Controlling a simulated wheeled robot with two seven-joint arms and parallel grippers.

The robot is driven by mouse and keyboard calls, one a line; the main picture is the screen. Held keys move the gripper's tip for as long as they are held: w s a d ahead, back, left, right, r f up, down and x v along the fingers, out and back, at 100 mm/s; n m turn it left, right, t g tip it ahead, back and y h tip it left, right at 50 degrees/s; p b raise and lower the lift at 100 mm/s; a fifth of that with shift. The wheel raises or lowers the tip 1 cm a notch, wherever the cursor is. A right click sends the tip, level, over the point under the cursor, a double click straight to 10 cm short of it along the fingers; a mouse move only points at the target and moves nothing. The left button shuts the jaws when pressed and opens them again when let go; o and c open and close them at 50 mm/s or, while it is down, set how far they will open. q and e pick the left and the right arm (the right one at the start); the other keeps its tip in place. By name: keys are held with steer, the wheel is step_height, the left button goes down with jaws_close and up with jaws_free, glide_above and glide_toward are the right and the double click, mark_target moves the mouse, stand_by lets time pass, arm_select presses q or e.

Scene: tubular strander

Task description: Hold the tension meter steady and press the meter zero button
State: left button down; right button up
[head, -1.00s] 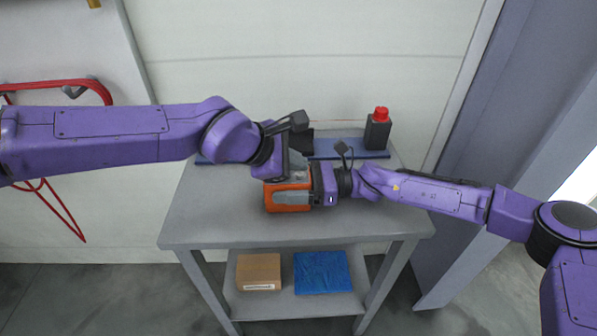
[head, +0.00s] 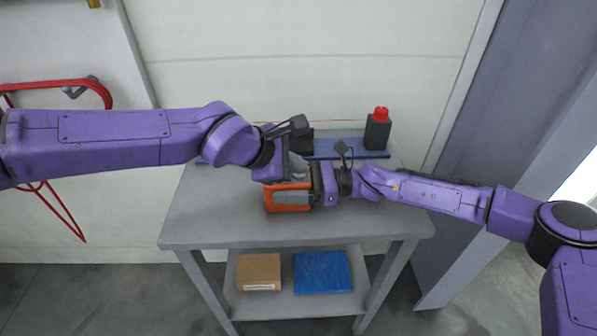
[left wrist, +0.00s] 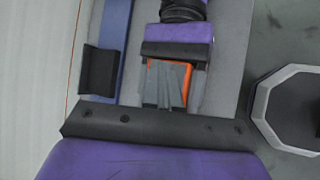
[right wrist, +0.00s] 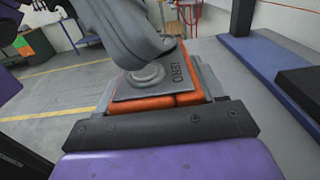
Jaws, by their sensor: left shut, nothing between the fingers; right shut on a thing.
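The tension meter is an orange block (head: 270,200) above the grey table top, with a grey plate marked ZERO (right wrist: 185,80) in the right wrist view. A round grey zero button (right wrist: 146,77) sits on that plate. My right gripper (head: 297,198) is shut on the meter from the right. My left gripper (head: 299,169) is shut and empty, over the meter. In the right wrist view its grey fingertips (right wrist: 150,52) are right at the button and hide part of it; I cannot tell whether they touch. The left wrist view shows a strip of orange meter (left wrist: 184,75) beside the fingers.
The grey table (head: 205,218) is clear at its left and right front. A blue rail (head: 345,148) runs along its back, with a dark red-capped bottle (head: 377,130) at right. The lower shelf holds a cardboard box (head: 258,270) and a blue packet (head: 322,272).

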mark_target(296, 178)
arm_select(q)
steer(key=shift+r, duration=0.8)
steer(key=shift+r, duration=0.1)
step_height(296, 178, up, 5)
steer(key=shift+f, duration=0.1)
stand_by(0.6)
arm_select(e)
steer(key=o, duration=1.4)
steer(key=shift+o, duration=0.2)
steer(key=shift+d, duration=0.1)
